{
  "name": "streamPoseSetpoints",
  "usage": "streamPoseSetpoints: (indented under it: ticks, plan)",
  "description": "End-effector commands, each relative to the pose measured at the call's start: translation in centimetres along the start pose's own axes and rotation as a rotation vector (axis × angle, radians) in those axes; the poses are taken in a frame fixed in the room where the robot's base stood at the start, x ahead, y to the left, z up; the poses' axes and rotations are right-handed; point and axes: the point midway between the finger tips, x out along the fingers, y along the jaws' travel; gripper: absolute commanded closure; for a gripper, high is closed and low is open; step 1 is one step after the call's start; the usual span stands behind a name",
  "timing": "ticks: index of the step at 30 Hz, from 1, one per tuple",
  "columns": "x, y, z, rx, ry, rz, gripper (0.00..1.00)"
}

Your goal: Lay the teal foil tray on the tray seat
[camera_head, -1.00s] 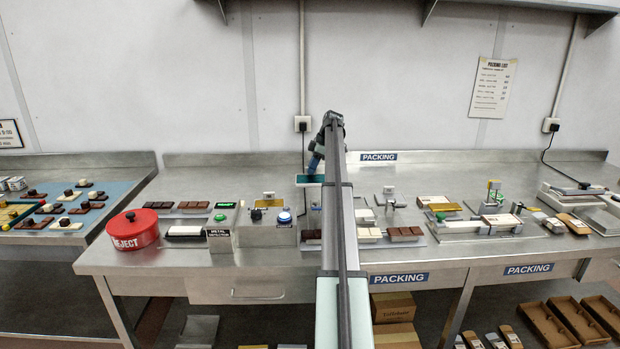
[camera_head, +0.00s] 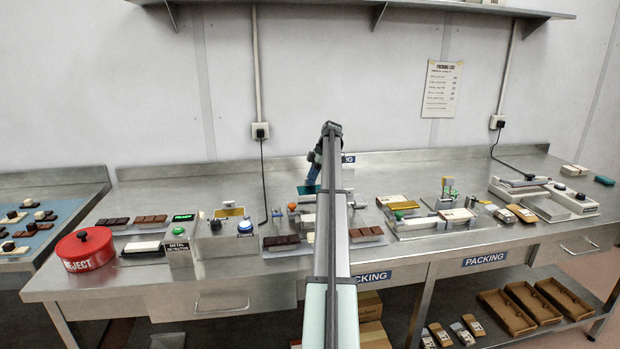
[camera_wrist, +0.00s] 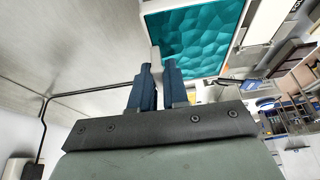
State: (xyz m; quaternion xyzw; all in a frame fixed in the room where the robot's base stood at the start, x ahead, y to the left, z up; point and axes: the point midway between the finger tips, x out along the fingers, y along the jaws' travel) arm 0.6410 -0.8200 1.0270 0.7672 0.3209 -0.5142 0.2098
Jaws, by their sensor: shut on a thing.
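The teal foil tray (camera_wrist: 195,40) hangs from my gripper (camera_wrist: 160,72), with blue fingers shut on a pale tab at its near edge in the wrist view. Its faceted teal face shows inside a pale rim. In the head view, the tray (camera_head: 308,189) is tilted above the rear of the packing bench, just left of my arm, below my blue gripper (camera_head: 313,172). It looks clear of the bench. My arm covers part of the bench behind it. I cannot tell which fixture is the tray seat.
Below the tray are chocolate bars (camera_head: 287,240) and small fixtures. A control box with a blue button (camera_head: 245,227) and a red reject bin (camera_head: 86,249) stand left. A black cable (camera_head: 263,190) hangs behind.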

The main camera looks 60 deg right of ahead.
Motion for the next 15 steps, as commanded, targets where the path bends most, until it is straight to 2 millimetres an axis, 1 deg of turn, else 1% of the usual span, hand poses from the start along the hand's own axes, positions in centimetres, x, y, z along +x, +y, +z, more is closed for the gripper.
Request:
streamPoseSetpoints:
  ticks: [8,15]
  plan:
    - [1.2,0.0,0.5,0.001,-0.001,0.002,1.00]
    - [2.9,0.0,1.2,0.002,-0.002,0.001,1.00]
